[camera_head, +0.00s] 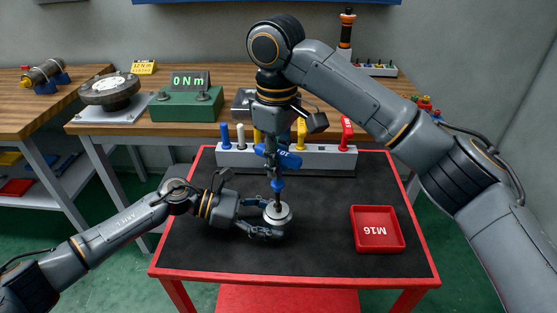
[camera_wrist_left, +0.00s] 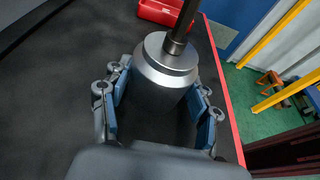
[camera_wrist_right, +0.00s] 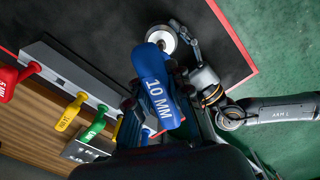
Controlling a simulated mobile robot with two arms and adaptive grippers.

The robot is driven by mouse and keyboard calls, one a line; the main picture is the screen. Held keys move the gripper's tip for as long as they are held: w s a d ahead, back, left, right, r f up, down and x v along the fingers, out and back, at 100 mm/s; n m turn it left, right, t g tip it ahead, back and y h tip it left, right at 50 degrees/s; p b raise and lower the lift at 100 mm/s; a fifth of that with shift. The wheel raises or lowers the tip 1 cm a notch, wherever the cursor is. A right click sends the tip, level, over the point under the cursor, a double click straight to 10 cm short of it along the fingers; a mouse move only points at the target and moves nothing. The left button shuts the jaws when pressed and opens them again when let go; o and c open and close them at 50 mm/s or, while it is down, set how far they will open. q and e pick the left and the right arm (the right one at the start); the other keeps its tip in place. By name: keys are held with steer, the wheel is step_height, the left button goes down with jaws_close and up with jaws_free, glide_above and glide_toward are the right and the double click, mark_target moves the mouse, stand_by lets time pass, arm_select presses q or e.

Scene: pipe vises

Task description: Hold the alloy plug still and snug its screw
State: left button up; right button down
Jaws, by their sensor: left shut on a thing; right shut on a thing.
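The alloy plug (camera_head: 278,217), a silver cylinder, stands upright on the black mat of the red-edged table. It also shows in the left wrist view (camera_wrist_left: 160,72). My left gripper (camera_head: 266,223) is low beside it and shut on it, with a finger on each side. My right gripper (camera_head: 274,168) is above, pointing down, shut on a blue driver (camera_head: 288,158) marked 10 MM in the right wrist view (camera_wrist_right: 158,88). The driver's dark shaft (camera_wrist_left: 182,24) stands upright on the middle of the plug's top. The screw itself is hidden under the tip.
A light grey rack (camera_head: 330,160) with several coloured handles stands behind the plug. A red M16 tray (camera_head: 378,231) lies to the right. On the wooden bench, a green box's display (camera_head: 190,81) reads 0 Nm. The mat is clear between plug and tray.

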arm_select(q)
steer(key=shift+s+d+r, duration=0.1)
steer(key=shift+s+d, duration=0.05)
arm_select(e)
steer(key=shift+f+m, duration=0.4)
steer(key=shift+f, duration=0.05)
steer(key=m, duration=0.5)
steer(key=shift+m, duration=0.7)
steer(key=shift+n, duration=0.5)
steer(key=shift+r, duration=0.1)
steer(key=shift+r, duration=0.75)
arm_select(q)
steer(key=shift+w+a, duration=0.2)
arm_select(e)
steer(key=shift+r, duration=1.85)
